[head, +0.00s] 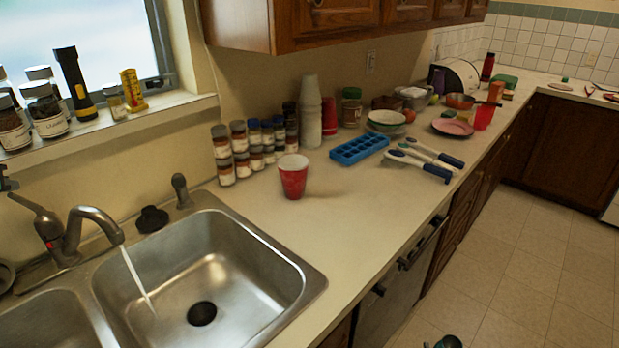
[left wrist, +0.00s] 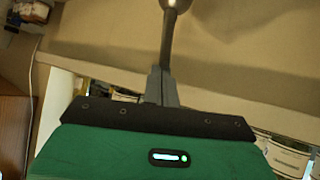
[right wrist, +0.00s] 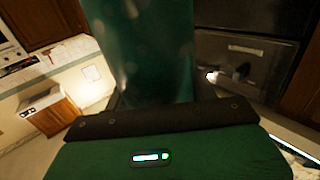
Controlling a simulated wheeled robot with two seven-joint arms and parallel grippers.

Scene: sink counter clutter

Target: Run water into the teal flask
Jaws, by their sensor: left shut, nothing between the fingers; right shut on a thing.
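The teal flask (right wrist: 140,45) fills the upper middle of the right wrist view, close to the camera. My right gripper (right wrist: 155,97) is shut on it; the flask hides most of the fingers. The faucet (head: 88,218) stands behind the sink (head: 225,265), and a thin stream of water (head: 137,277) runs from its spout into the right basin. My left gripper (head: 6,182) shows only in part at the left edge of the head view, close to the faucet lever (head: 30,205). In the left wrist view its fingers (left wrist: 163,82) are shut and empty.
Spice jars (head: 240,152), a red cup (head: 293,176), a blue ice tray (head: 359,148) and brushes (head: 425,160) stand or lie on the counter right of the sink. Jars and a flashlight (head: 75,85) line the sill. The counter's front strip is clear.

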